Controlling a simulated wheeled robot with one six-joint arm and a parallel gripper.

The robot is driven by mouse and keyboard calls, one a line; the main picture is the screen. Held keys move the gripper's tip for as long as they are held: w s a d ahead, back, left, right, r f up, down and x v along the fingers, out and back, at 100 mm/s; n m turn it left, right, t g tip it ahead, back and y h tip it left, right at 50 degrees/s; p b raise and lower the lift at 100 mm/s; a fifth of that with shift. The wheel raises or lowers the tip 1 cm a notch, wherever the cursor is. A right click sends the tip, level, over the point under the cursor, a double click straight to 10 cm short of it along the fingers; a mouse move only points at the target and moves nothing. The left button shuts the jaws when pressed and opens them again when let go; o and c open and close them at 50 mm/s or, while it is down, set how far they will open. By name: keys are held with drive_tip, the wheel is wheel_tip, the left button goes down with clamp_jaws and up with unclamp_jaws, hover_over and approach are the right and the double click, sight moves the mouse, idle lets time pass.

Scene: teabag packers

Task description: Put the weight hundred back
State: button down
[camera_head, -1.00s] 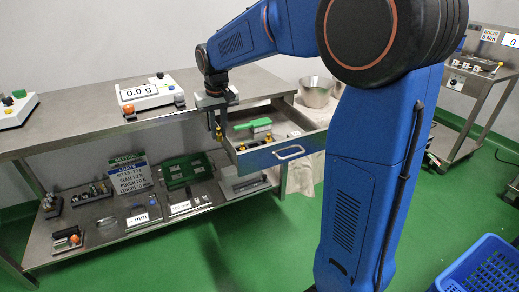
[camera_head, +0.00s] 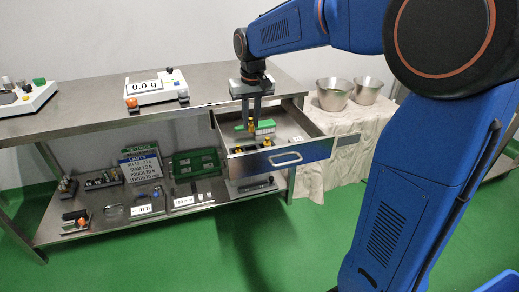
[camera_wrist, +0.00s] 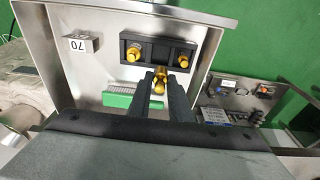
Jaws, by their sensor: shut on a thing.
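My gripper (camera_head: 252,122) is shut on a small gold weight and points down over the open drawer (camera_head: 309,150). The weight (camera_wrist: 157,66) shows between the fingertips in the wrist view. A black weight holder (camera_wrist: 159,35) lies in the drawer, with one gold weight (camera_wrist: 133,53) at its left and another (camera_wrist: 185,55) at its right. The held weight appears close to the holder's middle; I cannot tell whether it touches.
A metal block marked 70 (camera_wrist: 82,44) lies near a drawer wall. The scale (camera_head: 152,90) stands on the steel table. Two metal bowls (camera_head: 334,95) (camera_head: 367,90) stand at the right.

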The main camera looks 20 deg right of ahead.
wheel_tip(320, 180, down, 9)
drive_tip(key=shift+f, duration=0.15)
idle(0.4)
